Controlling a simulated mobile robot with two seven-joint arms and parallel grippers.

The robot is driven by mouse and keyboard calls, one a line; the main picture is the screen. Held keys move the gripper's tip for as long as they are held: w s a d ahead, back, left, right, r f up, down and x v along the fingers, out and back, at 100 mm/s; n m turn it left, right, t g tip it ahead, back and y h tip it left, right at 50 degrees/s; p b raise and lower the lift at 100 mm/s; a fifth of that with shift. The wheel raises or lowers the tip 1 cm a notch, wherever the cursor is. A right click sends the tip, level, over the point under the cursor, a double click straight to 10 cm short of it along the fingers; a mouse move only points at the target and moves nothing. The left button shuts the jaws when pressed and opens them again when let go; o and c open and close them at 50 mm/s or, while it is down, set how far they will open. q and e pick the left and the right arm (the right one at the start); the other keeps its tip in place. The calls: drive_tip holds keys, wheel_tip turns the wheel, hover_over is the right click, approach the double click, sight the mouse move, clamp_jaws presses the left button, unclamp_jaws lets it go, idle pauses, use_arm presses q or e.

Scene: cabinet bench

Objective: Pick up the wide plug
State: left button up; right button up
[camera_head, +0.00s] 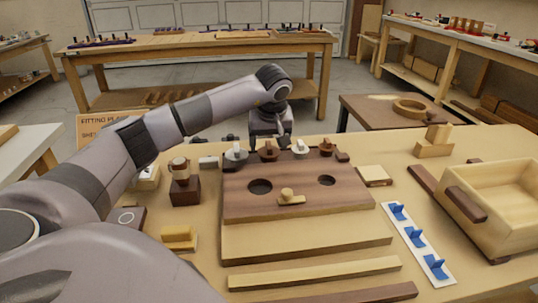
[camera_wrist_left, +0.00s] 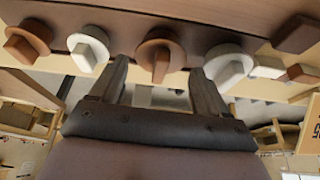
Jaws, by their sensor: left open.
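Several plugs with block-shaped grips stand in a row along the far edge of a brown board (camera_head: 240,207). They are a white plug (camera_head: 236,153), a brown plug (camera_head: 267,151), a second white plug (camera_head: 300,149) and a second brown plug (camera_head: 326,147). I cannot tell which is the wide plug. My left gripper (camera_head: 270,140) is open and empty at the far side of the row. In the left wrist view, its fingers (camera_wrist_left: 160,78) point towards the first brown plug (camera_wrist_left: 160,56), one to each side. Contact cannot be told. My right gripper is out of view.
The board has two round holes and a small pale wooden piece (camera_head: 289,197) on it. A dark block with a knob (camera_head: 183,184) stands left. Right are a white strip with blue pieces (camera_head: 419,242) and a wooden box (camera_head: 490,200).

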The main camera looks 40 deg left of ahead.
use_arm(q)
drive_tip(key=shift+x, duration=1)
drive_tip(key=shift+r, duration=0.1)
drive_tip(key=shift+c, duration=0.2)
drive_tip(key=c, duration=0.5)
drive_tip(key=shift+r, duration=0.1)
